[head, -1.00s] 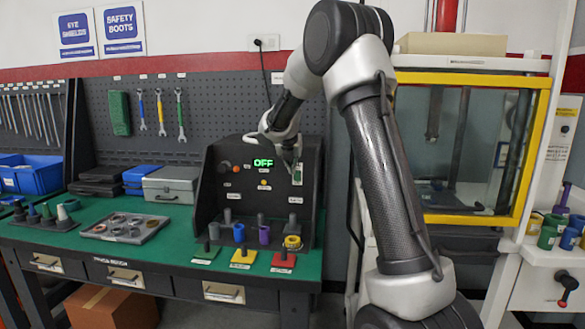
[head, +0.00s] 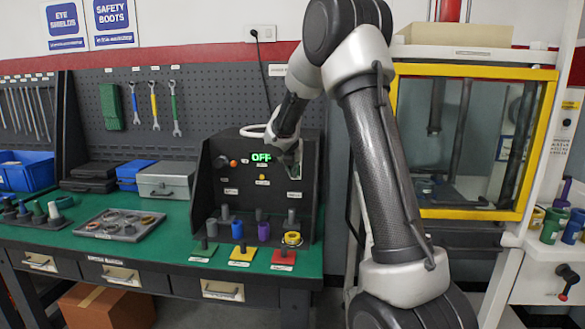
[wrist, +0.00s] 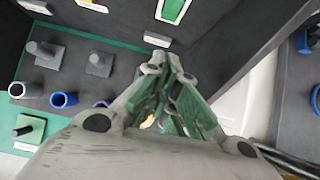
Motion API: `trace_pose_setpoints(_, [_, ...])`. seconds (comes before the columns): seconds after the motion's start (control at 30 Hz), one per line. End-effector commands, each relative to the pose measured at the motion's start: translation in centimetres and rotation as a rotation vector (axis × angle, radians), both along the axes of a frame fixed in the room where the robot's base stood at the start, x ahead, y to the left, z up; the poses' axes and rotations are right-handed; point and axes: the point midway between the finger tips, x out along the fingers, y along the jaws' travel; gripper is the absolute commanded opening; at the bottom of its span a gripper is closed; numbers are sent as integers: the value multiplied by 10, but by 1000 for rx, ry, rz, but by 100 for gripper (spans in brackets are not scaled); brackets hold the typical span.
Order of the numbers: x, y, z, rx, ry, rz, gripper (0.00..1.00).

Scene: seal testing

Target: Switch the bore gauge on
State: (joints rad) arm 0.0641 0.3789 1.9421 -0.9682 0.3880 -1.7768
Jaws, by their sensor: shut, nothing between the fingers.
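The bore gauge (head: 210,185) is a dark upright panel on the green bench, and its display (head: 261,157) reads OFF in green. A narrow pale plate with a green middle (wrist: 172,10) sits on the panel face at the top of the wrist view. My gripper (head: 292,168) is at the upper right of the panel, in front of its face. In the wrist view the fingertips (wrist: 167,62) are together and empty, pointing toward that plate. I cannot tell whether they touch the panel. The gripper and wrist hide part of the panel's upper right.
Several plugs and rings stand at the panel's foot, including a blue ring (head: 237,229) and a yellow ring (head: 292,239). A grey parts tray (head: 120,225) lies to the left. A yellow-framed cabinet (head: 470,215) stands close on the right.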

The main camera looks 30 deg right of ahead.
Motion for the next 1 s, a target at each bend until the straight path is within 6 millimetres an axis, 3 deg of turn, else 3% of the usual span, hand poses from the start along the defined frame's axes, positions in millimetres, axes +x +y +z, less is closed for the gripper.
trace_pose_setpoints(0.3, [34,-24,-55,1,3,0,0])
trace_pose_setpoints(0.6, [64,-44,-57,0,-1,-1,0])
trace_pose_setpoints(1.0, [67,-45,-58,0,0,0,0])
